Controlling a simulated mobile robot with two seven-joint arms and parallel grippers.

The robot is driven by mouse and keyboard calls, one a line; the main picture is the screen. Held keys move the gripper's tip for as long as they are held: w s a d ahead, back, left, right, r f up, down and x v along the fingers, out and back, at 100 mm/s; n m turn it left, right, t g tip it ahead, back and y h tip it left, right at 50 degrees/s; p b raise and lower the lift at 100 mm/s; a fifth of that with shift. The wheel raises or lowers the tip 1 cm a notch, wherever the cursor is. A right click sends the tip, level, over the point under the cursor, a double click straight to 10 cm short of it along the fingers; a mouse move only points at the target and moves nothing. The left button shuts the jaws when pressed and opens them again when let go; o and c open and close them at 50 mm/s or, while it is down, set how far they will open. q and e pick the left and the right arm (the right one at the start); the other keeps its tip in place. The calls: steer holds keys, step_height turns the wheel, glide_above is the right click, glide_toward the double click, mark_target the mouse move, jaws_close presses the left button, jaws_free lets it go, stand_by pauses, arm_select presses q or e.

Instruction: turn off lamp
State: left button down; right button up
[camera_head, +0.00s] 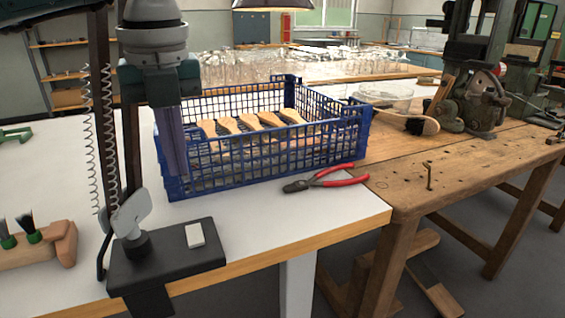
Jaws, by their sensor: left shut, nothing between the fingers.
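The desk lamp stands on the white table at the left. Its black base (150,268) is near the front edge and carries a white switch (194,235). A dark arm with coil springs (103,130) rises from the base out of the top of the view. A dark lamp shade (272,3) shows at the top edge with a pale, warm underside; most of it is cut off. My left gripper (176,172) points down, shut and empty, in front of the blue crate's left end. It is above and behind the switch, apart from it. My right gripper is not in view.
The blue crate (262,163) holds several wooden brush bodies (228,125). Red-handled pliers (327,179) lie before it. A brush with green-based tufts (38,240) lies at left. A wooden workbench (400,180) with a machine (480,95) adjoins at right. White tabletop (290,215) is clear right of the lamp base.

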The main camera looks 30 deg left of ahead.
mark_target(192, 229)
arm_select(q)
steer(key=shift+r, duration=0.85)
steer(key=shift+f, duration=0.1)
steer(key=shift+w+a+r+m+b, duration=0.15)
steer(key=shift+m+b, duration=1.3)
steer(key=shift+m, duration=1.55)
steer(key=shift+w+a+m+b, duration=0.15)
steer(key=shift+m+b, duration=1.3)
steer(key=shift+m, duration=1.55)
steer(key=shift+w+a+r+m+b, duration=0.15)
steer(key=shift+m+b, duration=1.3)
steer(key=shift+m, duration=1.55)
steer(key=shift+f, duration=0.2)
steer(key=f+b, duration=0.1)
steer(key=f, duration=0.3)
steer(key=f+b, duration=0.1)
steer(key=f, duration=0.3)
steer(key=a+f+b, duration=0.1)
steer(key=f, duration=0.3)
steer(key=shift+w+a+f, duration=0.1)
steer(key=shift+w+f, duration=0.25)
steer(key=shift+w, duration=0.05)
steer(key=shift+w+f, duration=0.1)
steer(key=shift+f, duration=0.45)
